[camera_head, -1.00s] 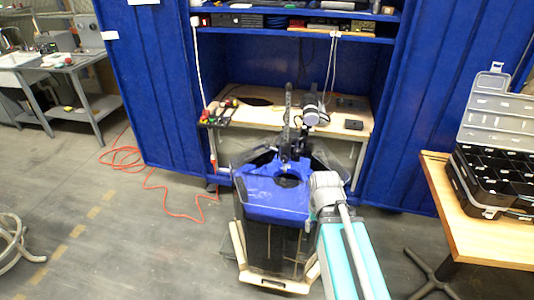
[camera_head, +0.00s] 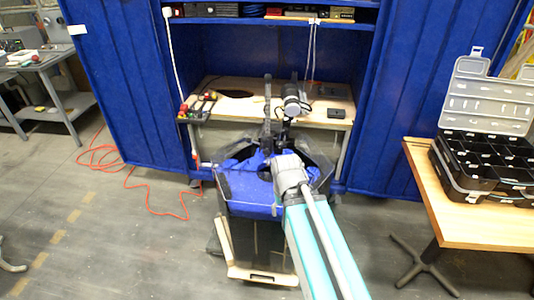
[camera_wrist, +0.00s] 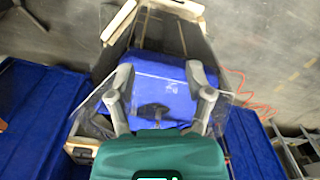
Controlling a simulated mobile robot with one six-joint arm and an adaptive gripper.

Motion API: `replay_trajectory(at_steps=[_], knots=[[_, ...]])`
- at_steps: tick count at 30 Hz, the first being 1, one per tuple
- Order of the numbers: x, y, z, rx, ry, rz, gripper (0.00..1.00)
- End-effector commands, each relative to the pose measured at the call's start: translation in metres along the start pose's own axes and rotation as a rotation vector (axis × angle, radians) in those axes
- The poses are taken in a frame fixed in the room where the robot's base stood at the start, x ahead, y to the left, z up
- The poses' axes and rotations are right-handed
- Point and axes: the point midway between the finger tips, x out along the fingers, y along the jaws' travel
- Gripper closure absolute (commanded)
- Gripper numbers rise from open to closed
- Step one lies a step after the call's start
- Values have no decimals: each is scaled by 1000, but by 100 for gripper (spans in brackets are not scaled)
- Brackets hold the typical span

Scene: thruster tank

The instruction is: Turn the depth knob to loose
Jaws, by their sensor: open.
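The thruster tank has clear walls, a dark lower body and a blue top (camera_head: 250,197). It stands on the floor in front of the blue cabinet. In the wrist view the blue top (camera_wrist: 165,88) fills the space beyond my gripper (camera_wrist: 159,72). The gripper's two grey fingers are spread wide over the tank, with nothing between them that I can see held. A dark part shows low between the fingers. I cannot tell whether it is the depth knob, and no loose marking is readable. In the head view my arm hides the fingers and part of the top.
A wooden bench (camera_head: 232,112) in the cabinet bears tools; dark upright posts (camera_head: 267,112) stand in front of it. A table (camera_head: 470,222) with an open black organizer (camera_head: 485,170) is at right.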

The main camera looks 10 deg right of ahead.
Motion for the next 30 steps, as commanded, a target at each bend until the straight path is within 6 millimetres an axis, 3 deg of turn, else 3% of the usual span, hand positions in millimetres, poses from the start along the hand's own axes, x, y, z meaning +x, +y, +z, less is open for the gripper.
replay_trajectory(at_steps=[5,8,14,22,30], knots=[[8,-8,-10,35,44,-35,22],[17,-28,-24,90,101,-86,22],[34,-64,-68,280,273,-279,22],[34,-114,-137,684,483,-698,22],[18,-130,-192,1147,558,-1182,22]])
